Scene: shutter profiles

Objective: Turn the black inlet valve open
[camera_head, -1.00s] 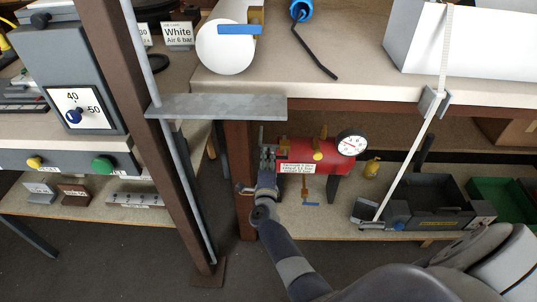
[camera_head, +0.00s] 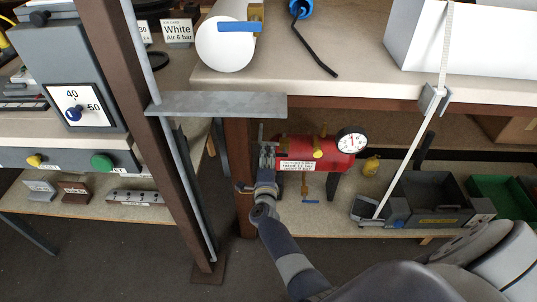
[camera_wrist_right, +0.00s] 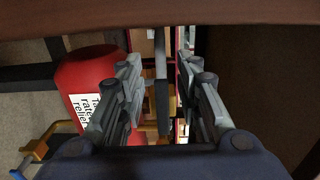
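The red tank (camera_head: 312,150) lies on the lower shelf with a white label and a round gauge (camera_head: 351,141) at its right end. My right gripper (camera_head: 267,146) is at the tank's left end. In the right wrist view, the fingers of my right gripper (camera_wrist_right: 161,80) stand apart on both sides of a flat black lever (camera_wrist_right: 162,85), which looks like the inlet valve's handle. A gap shows on each side of the lever. Brass fittings (camera_wrist_right: 151,131) show below it; the valve body is mostly hidden. My left gripper is not in view.
A brown post (camera_head: 240,180) stands just left of my right gripper. The bench top (camera_head: 360,75) overhangs the tank, and a grey plate (camera_head: 218,105) juts out above. A blue-handled valve (camera_head: 311,201) hangs below the tank.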

